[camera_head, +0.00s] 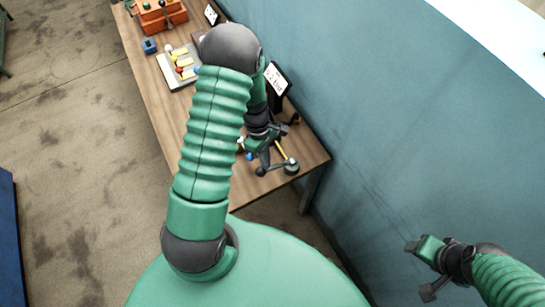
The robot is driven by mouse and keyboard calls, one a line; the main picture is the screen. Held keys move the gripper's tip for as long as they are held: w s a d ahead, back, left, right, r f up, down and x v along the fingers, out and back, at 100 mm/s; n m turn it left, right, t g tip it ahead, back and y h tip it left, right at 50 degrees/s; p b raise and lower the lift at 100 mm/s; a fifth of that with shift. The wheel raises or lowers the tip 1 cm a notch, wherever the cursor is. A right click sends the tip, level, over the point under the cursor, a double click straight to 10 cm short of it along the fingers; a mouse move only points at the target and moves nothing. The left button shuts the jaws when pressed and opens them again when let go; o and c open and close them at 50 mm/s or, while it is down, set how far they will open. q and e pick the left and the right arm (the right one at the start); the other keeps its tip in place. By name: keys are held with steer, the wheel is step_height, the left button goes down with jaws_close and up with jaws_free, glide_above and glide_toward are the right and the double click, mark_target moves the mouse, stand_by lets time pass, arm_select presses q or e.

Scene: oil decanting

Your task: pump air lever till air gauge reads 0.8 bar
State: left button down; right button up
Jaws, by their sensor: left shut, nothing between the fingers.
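My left gripper (261,150) is over the near end of the wooden table, below my green forearm. It is shut and empty. Close to its tip is a small dark device with a thin yellow rod (281,149) and a round foot (291,167). I cannot tell whether this is the air lever, or whether the gripper touches it. No air gauge dial can be read; my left arm hides part of the table. My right gripper (424,269) is at the lower right, in front of the wall and away from the table, with its fingers spread apart and empty.
The wooden table (188,110) runs along the blue-green wall (400,120). On it are a dark stand with a white panel (276,79), a pale board with coloured parts (178,72), a blue block (150,46) and an orange box (160,18).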

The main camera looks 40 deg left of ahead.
arm_select(q)
steer(key=shift+s+a+f+b, duration=0.3)
steer(key=shift+s+f+b, duration=0.2)
steer(key=shift+s+f, duration=0.35)
stand_by(1.1)
steer(key=shift+w+r, duration=0.1)
stand_by(0.4)
steer(key=shift+w+d+r+p, duration=0.2)
steer(key=shift+w+r+p, duration=0.3)
steer(key=shift+r+p, duration=0.1)
steer(key=shift+w+d+r+p, duration=0.2)
steer(key=shift+w+r+p, duration=0.25)
steer(key=shift+r+p, duration=0.1)
steer(key=shift+w+d+r+p, duration=0.25)
steer(key=shift+w+r+p, duration=0.15)
steer(key=shift+w+r, duration=0.15)
steer(key=shift+w+d+r+p, duration=0.2)
steer(key=shift+w+r+p, duration=0.2)
steer(key=shift+w+r, duration=0.1)
steer(key=shift+w+d+r+p, duration=0.2)
steer(key=shift+w+r+p, duration=0.2)
steer(key=shift+w+r, duration=0.1)
steer(key=shift+w+d+r+p, duration=0.15)
steer(key=shift+w+r+p, duration=0.2)
steer(key=shift+w+r, duration=0.1)
